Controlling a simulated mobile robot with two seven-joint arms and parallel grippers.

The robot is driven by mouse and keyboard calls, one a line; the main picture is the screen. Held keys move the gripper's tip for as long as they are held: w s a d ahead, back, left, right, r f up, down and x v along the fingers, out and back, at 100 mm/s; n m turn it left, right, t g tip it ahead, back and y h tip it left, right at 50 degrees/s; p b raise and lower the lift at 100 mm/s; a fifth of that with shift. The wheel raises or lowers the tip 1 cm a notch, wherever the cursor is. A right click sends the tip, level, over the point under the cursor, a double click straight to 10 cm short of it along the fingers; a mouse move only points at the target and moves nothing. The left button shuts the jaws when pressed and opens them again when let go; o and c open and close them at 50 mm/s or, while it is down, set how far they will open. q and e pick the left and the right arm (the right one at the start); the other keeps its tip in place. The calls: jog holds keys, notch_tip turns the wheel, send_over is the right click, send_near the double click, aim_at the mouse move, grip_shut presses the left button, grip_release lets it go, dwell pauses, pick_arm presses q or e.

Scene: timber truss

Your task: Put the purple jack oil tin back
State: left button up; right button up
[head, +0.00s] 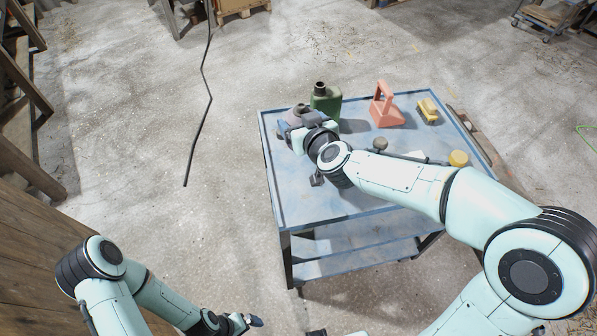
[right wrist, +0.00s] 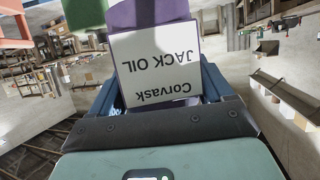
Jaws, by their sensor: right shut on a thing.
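The purple jack oil tin (right wrist: 160,55) fills the middle of the right wrist view, its white label reading "Corvask JACK OIL" upside down there. My right gripper (right wrist: 160,95) is shut on it, with a finger on each side. In the head view the right gripper (head: 298,128) is at the far left corner of the blue cart (head: 290,205), and the tin (head: 298,111) shows only partly behind it. I cannot tell whether the tin touches the cart top. My left gripper (head: 250,321) is low at the bottom edge, away from the cart; its jaw opening is unclear.
A green can (head: 326,100) stands just right of the tin, close to it. A coral-coloured container with a handle (head: 387,108), a yellow item (head: 428,111) and a yellow round lid (head: 459,158) are farther right on the cart. The cart's front left top is mostly clear.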

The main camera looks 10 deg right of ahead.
pick_arm(q)
jog(key=s+f+b, duration=0.5)
jog(key=f+b, duration=0.3)
jog(key=f, duration=0.2)
jog(key=shift+s+f+g, duration=0.25)
jog(key=shift+f+g, duration=0.05)
pick_arm(e)
jog(key=shift+s+f, duration=0.15)
jog(key=shift+f, duration=4.45)
jog(key=shift+s+f, duration=0.1)
jog(key=shift+f, duration=4.45)
jog(key=shift+f+b, duration=0.15)
jog(key=shift+b, duration=0.2)
jog(key=o, duration=1.7)
jog(key=shift+c, duration=0.2)
pick_arm(q)
jog(key=shift+f, duration=0.1)
pick_arm(e)
jog(key=shift+o, duration=0.4)
